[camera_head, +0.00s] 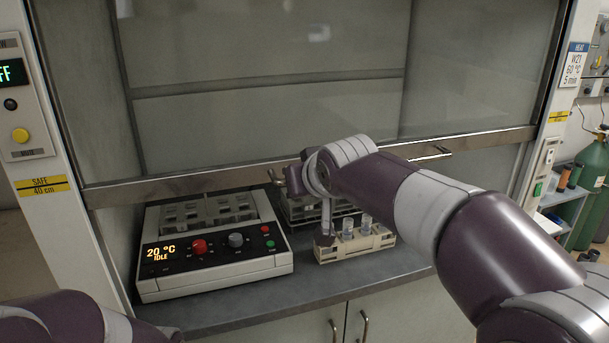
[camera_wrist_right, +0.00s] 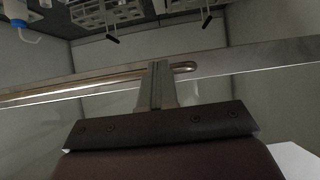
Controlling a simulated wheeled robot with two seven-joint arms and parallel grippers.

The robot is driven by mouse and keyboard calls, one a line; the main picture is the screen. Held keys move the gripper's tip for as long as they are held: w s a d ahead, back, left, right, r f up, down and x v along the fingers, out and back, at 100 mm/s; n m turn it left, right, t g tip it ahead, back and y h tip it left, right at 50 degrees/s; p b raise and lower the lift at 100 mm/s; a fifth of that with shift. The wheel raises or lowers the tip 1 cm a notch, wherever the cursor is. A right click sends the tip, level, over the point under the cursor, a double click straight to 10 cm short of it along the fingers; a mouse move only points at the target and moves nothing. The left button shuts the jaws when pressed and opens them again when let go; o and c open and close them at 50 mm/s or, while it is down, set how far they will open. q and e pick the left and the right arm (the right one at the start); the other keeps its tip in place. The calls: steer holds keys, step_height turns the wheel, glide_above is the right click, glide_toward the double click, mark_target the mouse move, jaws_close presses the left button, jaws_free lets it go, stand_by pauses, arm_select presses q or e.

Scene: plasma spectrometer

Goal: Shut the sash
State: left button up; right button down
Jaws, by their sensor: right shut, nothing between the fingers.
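The sash (camera_head: 270,110) is a glass pane with a metal bottom rail (camera_head: 180,185). It stands partly raised, with a gap between its rail and the worktop. A bar handle (camera_head: 432,154) runs along the rail, its middle hidden by my right arm in the head view. In the right wrist view my right gripper (camera_wrist_right: 157,72) is shut and empty, its fingers overlapping the rail (camera_wrist_right: 250,62) near one end of the handle (camera_wrist_right: 188,67). I cannot tell whether they touch. Only part of my left arm shows at lower left; its gripper is out of view.
A heater block (camera_head: 215,270) reading 20 °C IDLE stands on the worktop (camera_head: 330,288) below the sash. A vial rack (camera_head: 357,247) stands beneath my right wrist. SAFE 40 cm labels (camera_head: 42,186) mark the posts. A green gas cylinder (camera_head: 594,165) is at far right.

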step_height(320, 180, down, 31)
steer(key=b, duration=2.3)
steer(key=shift+w, duration=0.15)
